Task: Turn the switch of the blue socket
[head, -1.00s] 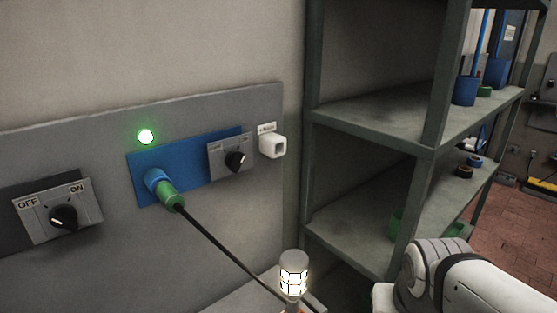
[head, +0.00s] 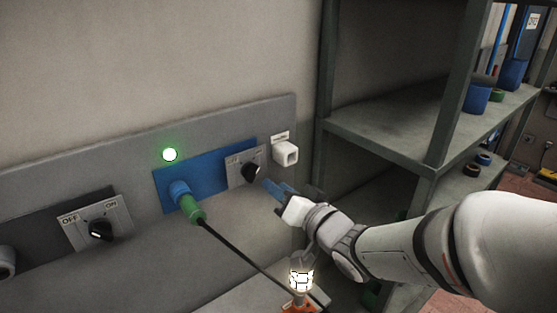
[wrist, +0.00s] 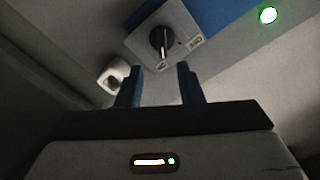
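The blue socket panel (head: 222,172) is on the grey wall board, with a green plug (head: 191,207) in its round blue socket (head: 179,190). Its switch is a black knob (head: 250,173) on a grey plate to the right. The knob also shows in the wrist view (wrist: 160,40), just beyond my fingertips, with a pale pointer mark; I cannot read its labels. My gripper (head: 275,188) is just right of and below the knob in the head view. In the wrist view my two blue fingers (wrist: 159,75) are apart, empty and not around the knob.
A green light (head: 170,155) glows above the blue panel. A white box-shaped fixture (head: 286,153) is right of the switch. Another OFF/ON switch (head: 99,229) is at left. A black cable and a lit lamp (head: 301,280) are below. Metal shelves (head: 400,128) stand at right.

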